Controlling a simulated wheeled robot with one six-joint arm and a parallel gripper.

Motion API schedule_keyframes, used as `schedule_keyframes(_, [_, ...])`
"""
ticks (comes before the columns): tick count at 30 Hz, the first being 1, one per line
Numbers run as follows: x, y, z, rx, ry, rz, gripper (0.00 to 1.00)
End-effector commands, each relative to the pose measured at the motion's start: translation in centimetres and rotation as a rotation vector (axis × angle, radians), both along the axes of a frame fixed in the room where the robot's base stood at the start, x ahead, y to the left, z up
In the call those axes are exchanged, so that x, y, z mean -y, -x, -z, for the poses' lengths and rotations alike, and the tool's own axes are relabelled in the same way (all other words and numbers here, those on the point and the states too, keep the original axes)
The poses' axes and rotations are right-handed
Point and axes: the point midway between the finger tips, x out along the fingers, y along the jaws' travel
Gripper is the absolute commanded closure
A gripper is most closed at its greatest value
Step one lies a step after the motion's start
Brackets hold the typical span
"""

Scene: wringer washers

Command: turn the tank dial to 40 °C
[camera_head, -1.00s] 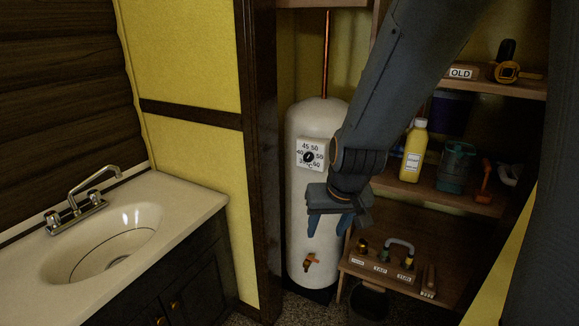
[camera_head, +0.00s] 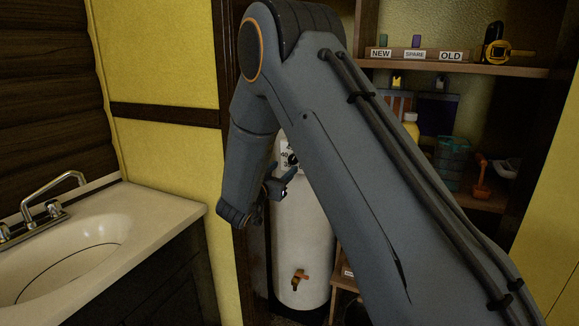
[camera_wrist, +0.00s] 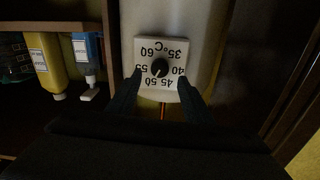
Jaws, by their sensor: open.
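The tank (camera_head: 305,235) is a white upright cylinder, partly hidden by my arm in the head view. Its white dial plate (camera_wrist: 147,48) carries numbers from 35 to 60 and °C, upside down in the wrist view. The round black knob (camera_wrist: 159,68) is at the plate's middle; I cannot tell for sure which number its pointer faces. In the head view the knob (camera_head: 293,160) shows just past my gripper (camera_head: 283,184). My gripper (camera_wrist: 160,80) is open, its two dark fingers on either side of the knob, with gaps between; nothing is held.
A brass tap (camera_head: 299,279) is low on the tank. A sink counter (camera_head: 150,215) stands at left. Shelves at right hold a yellow bottle (camera_head: 411,124), a teal container (camera_head: 451,160) and a tape measure (camera_head: 495,45). A dark post (camera_head: 228,80) is close beside my arm.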

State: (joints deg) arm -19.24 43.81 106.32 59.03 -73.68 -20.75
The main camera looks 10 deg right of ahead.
Motion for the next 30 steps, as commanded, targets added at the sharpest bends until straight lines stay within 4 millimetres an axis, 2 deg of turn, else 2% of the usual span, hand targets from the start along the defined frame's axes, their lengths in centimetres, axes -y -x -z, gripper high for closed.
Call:
schedule_keyframes(6, [2.1, -2.7, -0.1, 0.0, -0.001, 0.0, 0.54])
schedule_keyframes(12, [3.5, -4.6, -0.1, -0.002, -0.001, -0.001, 0.54])
schedule_keyframes(23, [3.9, -5.2, 0.0, -0.002, -0.002, -0.002, 0.54])
schedule_keyframes(24, [3.9, -5.2, 0.0, -0.001, -0.001, -0.002, 0.55])
schedule_keyframes(26, [3.9, -5.2, 0.0, -0.002, -0.002, -0.002, 0.66])
schedule_keyframes(30, [3.9, -5.2, 0.0, -0.001, -0.001, -0.002, 0.89])
